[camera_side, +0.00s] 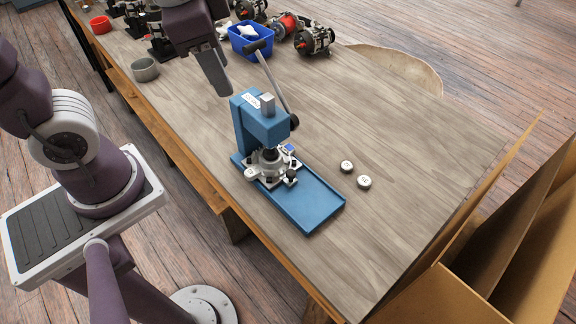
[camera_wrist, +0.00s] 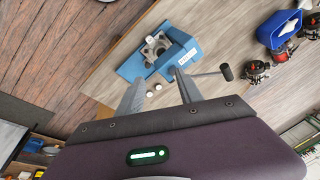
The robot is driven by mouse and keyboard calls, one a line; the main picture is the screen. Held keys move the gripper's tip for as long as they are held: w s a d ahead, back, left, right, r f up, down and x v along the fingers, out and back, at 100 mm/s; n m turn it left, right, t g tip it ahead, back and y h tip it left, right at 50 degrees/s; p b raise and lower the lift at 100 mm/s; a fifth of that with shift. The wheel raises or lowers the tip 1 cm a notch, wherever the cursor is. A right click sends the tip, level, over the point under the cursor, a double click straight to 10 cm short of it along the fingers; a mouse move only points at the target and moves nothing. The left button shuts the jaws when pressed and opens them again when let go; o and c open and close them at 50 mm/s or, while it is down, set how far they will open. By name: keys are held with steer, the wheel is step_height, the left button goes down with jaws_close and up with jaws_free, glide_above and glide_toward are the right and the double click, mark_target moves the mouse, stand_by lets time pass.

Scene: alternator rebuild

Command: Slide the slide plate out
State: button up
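A blue arbor press (camera_side: 262,122) stands on the wooden bench and also shows in the wrist view (camera_wrist: 187,58). A flat blue slide plate with a raised rim (camera_side: 312,207) lies at its base and extends toward the front right. A silver alternator housing part (camera_side: 270,165) sits on the plate's rear, under the ram; it also shows in the wrist view (camera_wrist: 156,46). My gripper (camera_side: 226,93) is above and behind the press, apart from it. In the wrist view its two fingers (camera_wrist: 158,82) are spread with nothing between them.
The press lever (camera_side: 268,75) rises toward the back, near my gripper. Two small round pieces (camera_side: 355,174) lie right of the plate. The bench's right side is clear.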

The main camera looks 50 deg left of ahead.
steer(key=w+d+f+m+g+y, duration=0.2)
steer(key=w+d+f+m, duration=0.2)
steer(key=w+f+m, duration=0.3)
steer(key=m+g+y, duration=0.1)
steer(key=m, duration=0.4)
glide_toward(292, 172)
steer(key=x, duration=0.8)
steer(key=shift+s+d, duration=0.1)
jaws_close()
steer(key=shift+y, duration=0.3)
